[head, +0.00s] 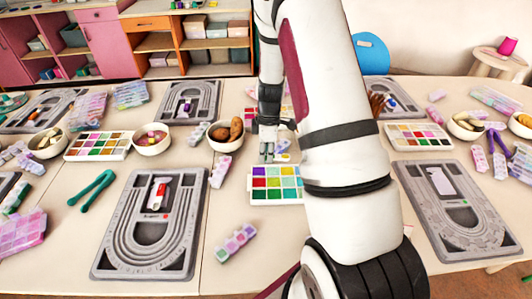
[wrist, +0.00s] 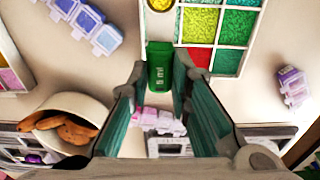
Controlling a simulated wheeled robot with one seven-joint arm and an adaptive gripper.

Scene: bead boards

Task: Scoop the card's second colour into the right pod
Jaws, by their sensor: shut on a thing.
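My gripper (head: 267,150) is just behind the white bead tray (head: 277,204) in the head view. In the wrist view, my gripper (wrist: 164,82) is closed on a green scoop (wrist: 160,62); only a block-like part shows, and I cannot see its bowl. The tray, with yellow, green, red and teal cells, lies right of it in the wrist view (wrist: 180,22). A pod strip (head: 237,243) lies in front of the tray, and another (head: 220,172) lies left of it. I cannot tell which pod or card is meant. A small red-and-white piece (head: 158,194) sits on the left board.
Grey bead boards (head: 148,262) and (head: 462,240) lie front left and right. A bowl of brown pieces (head: 223,146) stands left of my gripper, and green tweezers (head: 92,188) lie further left.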

